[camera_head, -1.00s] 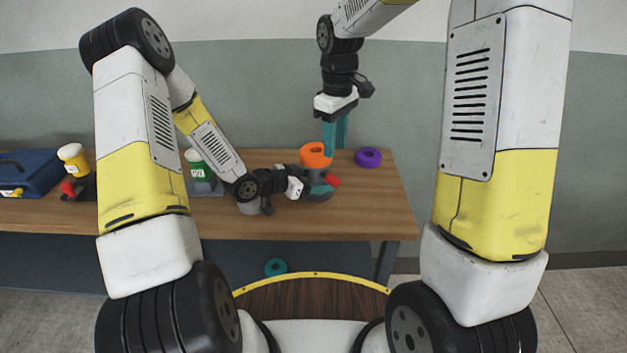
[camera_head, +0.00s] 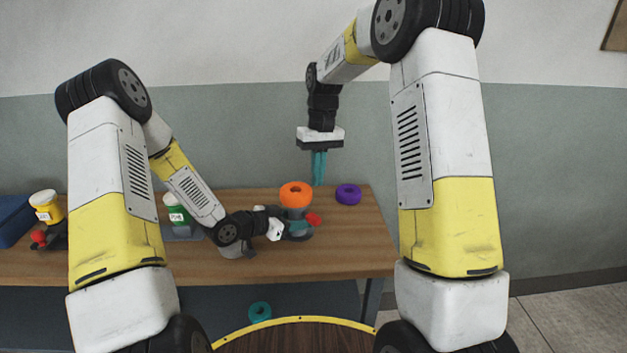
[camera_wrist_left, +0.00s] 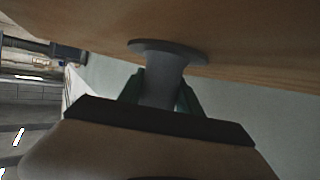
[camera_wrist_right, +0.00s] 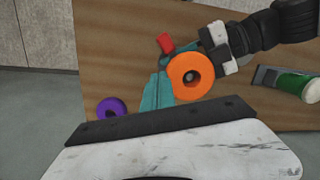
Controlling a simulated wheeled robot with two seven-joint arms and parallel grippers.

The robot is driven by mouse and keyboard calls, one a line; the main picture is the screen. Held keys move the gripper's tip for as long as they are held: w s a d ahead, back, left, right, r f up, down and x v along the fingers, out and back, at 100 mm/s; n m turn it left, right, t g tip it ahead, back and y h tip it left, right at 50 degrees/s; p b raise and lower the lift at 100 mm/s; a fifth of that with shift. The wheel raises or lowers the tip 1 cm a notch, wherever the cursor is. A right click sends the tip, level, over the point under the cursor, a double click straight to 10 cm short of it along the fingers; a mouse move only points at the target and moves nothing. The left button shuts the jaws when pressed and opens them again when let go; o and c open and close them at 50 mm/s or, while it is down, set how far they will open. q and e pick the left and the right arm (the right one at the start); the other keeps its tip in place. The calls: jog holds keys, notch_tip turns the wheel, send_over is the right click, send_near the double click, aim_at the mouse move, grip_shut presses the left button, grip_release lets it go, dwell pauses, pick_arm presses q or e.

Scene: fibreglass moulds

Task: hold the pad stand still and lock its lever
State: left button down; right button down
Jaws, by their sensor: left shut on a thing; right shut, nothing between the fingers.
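The pad stand (camera_head: 293,213) is a grey upright stand on the table. An orange ring-shaped pad (camera_head: 296,194) sits on top, and its red lever (camera_head: 313,219) sticks out to the right. My left gripper (camera_head: 288,229) is shut on the stand from the left. The left wrist view shows its teal fingers on both sides of the grey post (camera_wrist_left: 163,88), below a round flange. My right gripper (camera_head: 319,182) is shut and empty, fingers pointing down, above and right of the pad. The right wrist view also shows the red lever (camera_wrist_right: 165,42), apart from those fingers.
A purple ring (camera_head: 348,194) lies to the right of the stand on the wooden table (camera_head: 350,250). A teal ring (camera_head: 260,311) shows below the table.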

jog(key=shift+w+f+m+g+y, duration=1.2)
jog(key=shift+w+f+m+y, duration=0.9)
jog(key=shift+w+m, duration=3.7)
jog(key=shift+s+a+f+m+h, duration=0.1)
jog(key=shift+s+a+f+m, duration=0.25)
jog(key=shift+s+f, duration=0.55)
jog(key=shift+s+a+f+m+h, duration=0.1)
jog(key=shift+s+a+f+m, duration=0.35)
jog(key=shift+f, duration=0.7)
jog(key=shift+s+a+f+m+h, duration=0.1)
jog(key=shift+s+a+f+m, duration=0.15)
jog(key=shift+s+f, duration=0.7)
jog(key=shift+w+f, duration=0.1)
jog(key=shift+w, duration=0.05)
jog(key=shift+s+d, duration=0.5)
jog(key=shift+s, duration=0.85)
jog(key=shift+s+d, duration=0.5)
jog(key=shift+s, duration=0.8)
jog(key=shift+s+d, duration=0.5)
jog(key=shift+s, duration=0.85)
jog(key=shift+w+d, duration=0.55)
jog(key=shift+w, duration=0.3)
jog(key=shift+w+d, duration=0.5)
jog(key=shift+w, duration=0.35)
jog(key=shift+w+d, duration=0.55)
jog(key=shift+w, duration=0.3)
